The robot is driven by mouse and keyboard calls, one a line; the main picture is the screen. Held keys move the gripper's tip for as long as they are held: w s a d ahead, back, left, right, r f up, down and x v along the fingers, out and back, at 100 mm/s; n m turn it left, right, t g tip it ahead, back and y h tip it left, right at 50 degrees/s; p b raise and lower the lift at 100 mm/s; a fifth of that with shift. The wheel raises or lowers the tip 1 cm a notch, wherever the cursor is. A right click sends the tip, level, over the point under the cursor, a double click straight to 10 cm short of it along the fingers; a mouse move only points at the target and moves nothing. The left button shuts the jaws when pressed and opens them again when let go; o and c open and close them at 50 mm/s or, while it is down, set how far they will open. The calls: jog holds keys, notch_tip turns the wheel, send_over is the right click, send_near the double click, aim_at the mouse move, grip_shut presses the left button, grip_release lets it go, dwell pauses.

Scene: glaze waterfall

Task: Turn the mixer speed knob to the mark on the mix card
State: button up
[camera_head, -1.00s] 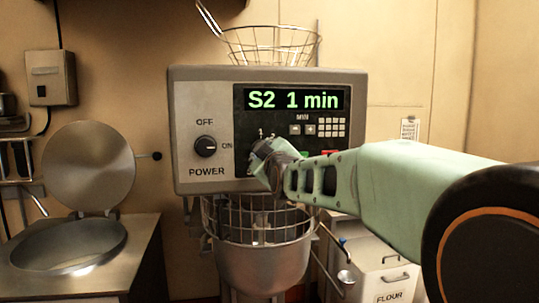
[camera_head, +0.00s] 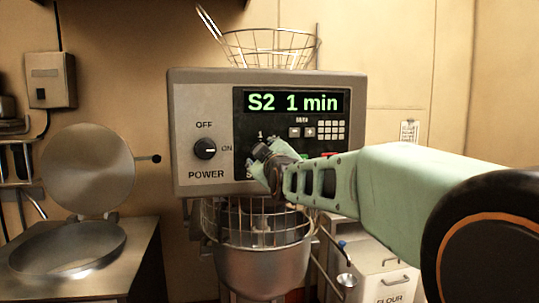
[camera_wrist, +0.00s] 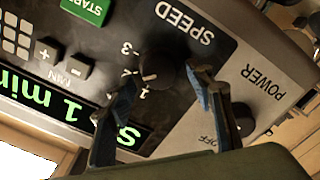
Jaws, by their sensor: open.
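The black speed knob (camera_wrist: 160,70) is on the mixer panel (camera_head: 215,95), by the SPEED label, which appears upside down in the wrist view. Marks 1 and 3 show beside it; a finger partly covers the marks between. A small light pointer line on the knob seems to face the side of mark 1. My gripper (camera_wrist: 168,82) is open, with one fingertip on each side of the knob; I cannot tell whether they touch it. In the head view my gripper (camera_head: 266,152) hides the knob. The display (camera_head: 294,101) reads "S2 1 min". A small paper card (camera_head: 409,132) hangs on the wall, unreadable.
The power knob (camera_head: 205,149) is left of the speed knob. The caged mixing bowl (camera_head: 262,265) is below the panel. A green START button (camera_wrist: 85,10) and small keys are close by. A flour bin (camera_head: 385,270) stands at the right.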

notch_tip(320, 180, up, 10)
jog(key=shift+f, duration=0.1)
dwell(0.4)
jog(key=shift+o, duration=0.3)
